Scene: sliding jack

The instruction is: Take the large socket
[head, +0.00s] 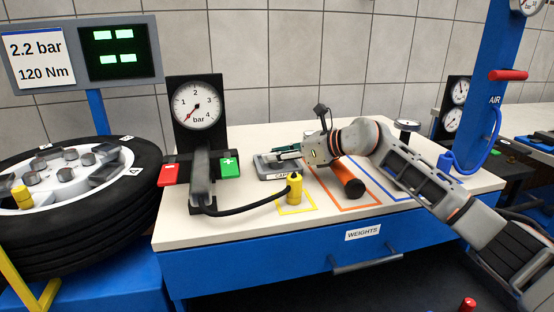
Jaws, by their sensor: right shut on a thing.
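My right gripper (287,152) reaches in from the right, low over the worktop at a grey tray labelled CAPS (270,173). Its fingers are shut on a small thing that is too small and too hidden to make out. I cannot tell a large socket apart in this view. A small pale object (308,134) shows partly behind my right gripper. My left gripper is not in view.
An orange tool with a black end (348,182) lies beneath my wrist. A bar gauge (197,103) stands left, beside a wheel (75,190). The front worktop strip is clear.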

